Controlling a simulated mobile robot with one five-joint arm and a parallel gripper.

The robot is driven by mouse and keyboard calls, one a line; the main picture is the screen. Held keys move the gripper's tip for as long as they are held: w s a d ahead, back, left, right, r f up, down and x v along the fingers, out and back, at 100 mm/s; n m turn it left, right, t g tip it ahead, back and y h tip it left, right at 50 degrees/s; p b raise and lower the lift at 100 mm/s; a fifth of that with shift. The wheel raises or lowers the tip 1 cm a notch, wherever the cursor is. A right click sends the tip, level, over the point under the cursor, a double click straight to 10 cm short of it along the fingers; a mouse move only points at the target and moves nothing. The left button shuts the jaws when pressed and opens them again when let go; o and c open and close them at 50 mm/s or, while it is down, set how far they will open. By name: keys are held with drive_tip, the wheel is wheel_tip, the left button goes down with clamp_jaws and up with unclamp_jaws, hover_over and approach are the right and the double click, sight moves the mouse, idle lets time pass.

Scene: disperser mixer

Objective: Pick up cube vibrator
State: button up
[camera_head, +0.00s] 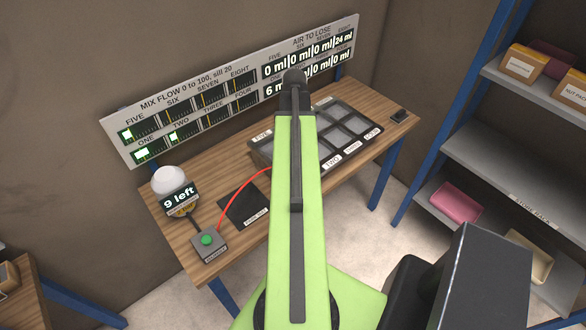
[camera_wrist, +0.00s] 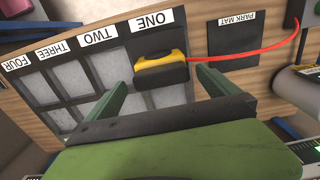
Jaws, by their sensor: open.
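A yellow and black block with a red cable (camera_wrist: 160,62), which looks like the cube vibrator, lies at the compartment labelled ONE of the grey tray (camera_wrist: 83,82) in the wrist view. My gripper (camera_wrist: 168,75) is open, with its two green fingers apart. In the picture the block appears just beyond and between the fingertips, and I see no clear contact. In the head view the tray (camera_head: 343,154) is partly covered by my green arm. The block and the gripper fingers are hidden there.
An empty black park mat (camera_head: 245,206) lies left of the tray on the wooden table (camera_head: 165,225). A box with a green button (camera_head: 207,241) and a white dome (camera_head: 169,180) reading "9 left" stand further left. A display panel (camera_head: 215,95) stands behind. Shelves (camera_head: 500,160) are at right.

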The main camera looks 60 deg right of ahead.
wheel_tip(320, 180, down, 8)
drive_tip(key=b, duration=0.6)
drive_tip(key=shift+r, duration=0.15)
drive_tip(key=c, duration=2)
drive_tip(key=shift+o, duration=0.2)
drive_tip(key=shift+r, duration=0.15)
